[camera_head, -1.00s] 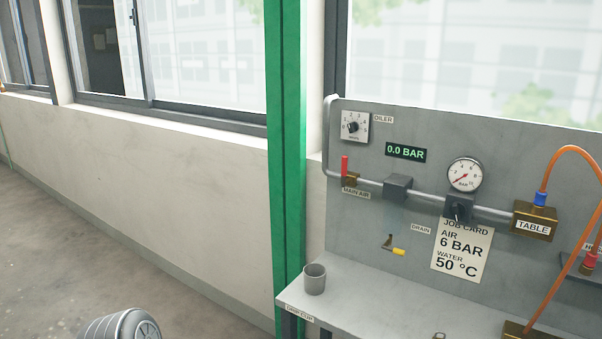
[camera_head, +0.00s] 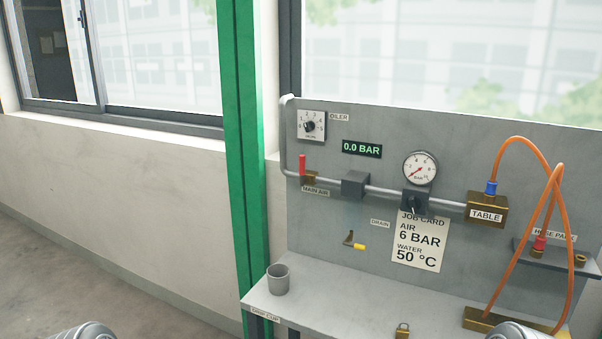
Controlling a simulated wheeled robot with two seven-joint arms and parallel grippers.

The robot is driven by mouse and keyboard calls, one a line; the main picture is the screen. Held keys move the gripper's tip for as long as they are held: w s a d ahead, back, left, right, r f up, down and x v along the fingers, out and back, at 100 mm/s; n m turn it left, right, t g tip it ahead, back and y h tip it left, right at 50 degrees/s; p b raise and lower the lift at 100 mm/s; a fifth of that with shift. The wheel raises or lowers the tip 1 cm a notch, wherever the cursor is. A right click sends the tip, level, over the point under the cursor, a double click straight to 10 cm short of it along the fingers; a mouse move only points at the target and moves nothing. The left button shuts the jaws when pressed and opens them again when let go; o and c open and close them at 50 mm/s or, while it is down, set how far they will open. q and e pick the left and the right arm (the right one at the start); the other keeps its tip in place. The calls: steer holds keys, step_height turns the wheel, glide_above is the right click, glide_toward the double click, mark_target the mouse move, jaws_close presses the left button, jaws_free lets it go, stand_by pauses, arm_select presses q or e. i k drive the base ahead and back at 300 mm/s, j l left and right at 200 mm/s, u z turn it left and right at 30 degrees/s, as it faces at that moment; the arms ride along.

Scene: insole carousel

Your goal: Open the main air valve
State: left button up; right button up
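The main air valve (camera_head: 310,178) is a small brass body on the grey pipe, at the left of the panel, above the MAIN AIR label (camera_head: 315,191). Its red lever (camera_head: 302,164) stands upright, across the pipe's run. The digital display (camera_head: 361,149) reads 0.0 BAR. The round pressure gauge (camera_head: 420,168) has its red needle at the low end. Neither of my grippers is in view. Only grey rounded parts of my arms show at the bottom edge, well below the valve.
A green post (camera_head: 243,170) stands just left of the panel (camera_head: 460,130). A grey cup (camera_head: 278,280) is on the bench (camera_head: 345,300) at its left end. A yellow-tipped drain lever (camera_head: 359,246) is under the pipe. An orange hose (camera_head: 497,165) loops at the right.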

mark_target(302, 157)
steer(key=z, duration=0.9)
steer(key=i+j+z, duration=0.1)
steer(key=j+z, duration=0.65)
steer(key=j, duration=0.2)
steer(key=j+z, duration=0.4)
steer(key=k+j+z, duration=0.1)
steer(key=j+z, duration=0.25)
steer(key=j, duration=0.2)
steer(key=k+j, duration=0.1)
steer(key=j, duration=0.3)
steer(key=k+j+z, duration=0.1)
steer(key=j, duration=0.3)
steer(key=k+j, duration=0.1)
steer(key=j, duration=0.25)
steer(key=k+j, duration=0.15)
steer(key=j, duration=0.25)
steer(key=k+j+z, duration=0.1)
steer(key=j, duration=0.3)
steer(key=k+j, duration=0.15)
steer(key=j, duration=0.2)
steer(key=k+j+z, duration=0.1)
steer(key=j, duration=0.3)
